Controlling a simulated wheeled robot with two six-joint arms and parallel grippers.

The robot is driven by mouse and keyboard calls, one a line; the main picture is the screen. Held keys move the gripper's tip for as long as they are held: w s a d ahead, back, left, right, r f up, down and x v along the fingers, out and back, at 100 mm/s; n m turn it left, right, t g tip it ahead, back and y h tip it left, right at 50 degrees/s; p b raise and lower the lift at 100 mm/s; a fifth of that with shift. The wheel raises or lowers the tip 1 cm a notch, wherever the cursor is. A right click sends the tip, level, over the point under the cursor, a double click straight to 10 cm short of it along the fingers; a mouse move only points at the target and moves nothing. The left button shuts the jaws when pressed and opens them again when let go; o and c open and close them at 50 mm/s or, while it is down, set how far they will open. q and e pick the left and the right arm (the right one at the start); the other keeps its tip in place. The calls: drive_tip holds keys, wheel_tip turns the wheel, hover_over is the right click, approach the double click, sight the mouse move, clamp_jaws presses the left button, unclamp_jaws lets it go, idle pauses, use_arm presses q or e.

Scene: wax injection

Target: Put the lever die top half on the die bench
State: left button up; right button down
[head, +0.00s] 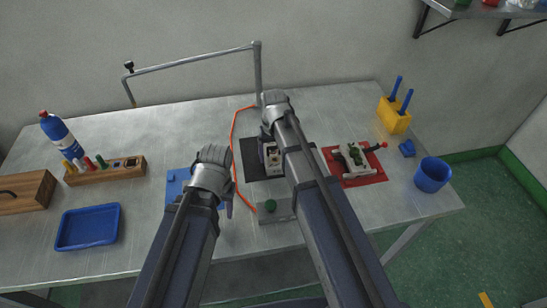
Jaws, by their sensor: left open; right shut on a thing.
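My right gripper (266,128) is over the middle of the table, above a black mat (248,152). Its jaws are mostly hidden behind its wrist. A small pale metal block (271,155) shows just below it; I cannot tell for sure whether this is the lever die top half in its grip. My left gripper (228,205) is open over the table beside a blue mat (176,188); its fingers are mostly hidden. Metal die parts with green pieces (356,156) and a red-tipped lever sit on a red mat (372,177). Which surface is the die bench is unclear.
A grey plate with a green knob (270,205) lies between my arms, near an orange cable (233,150). A blue tray (88,227), wooden tool rack (110,171), bottle (60,133), blue cup (432,175) and yellow holder (394,116) stand around.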

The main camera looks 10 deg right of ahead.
use_arm(q)
drive_tip(key=shift+f, duration=0.1)
use_arm(e)
drive_tip(key=shift+f, duration=0.1)
unclamp_jaws()
wheel_tip(320, 180, up, 12)
drive_tip(key=p, duration=1.2)
drive_tip(key=shift+r, duration=0.25)
use_arm(q)
wheel_tip(320, 180, up, 12)
use_arm(e)
drive_tip(key=s+a+n, duration=0.2)
drive_tip(key=s+a, duration=0.1)
drive_tip(key=s, duration=0.5)
drive_tip(key=s+a+n+h, duration=0.1)
drive_tip(key=s+a, duration=0.2)
drive_tip(key=s, duration=0.6)
drive_tip(key=shift+s+a+n, duration=0.3)
drive_tip(key=shift+a+n, duration=0.05)
drive_tip(key=shift+n, duration=0.05)
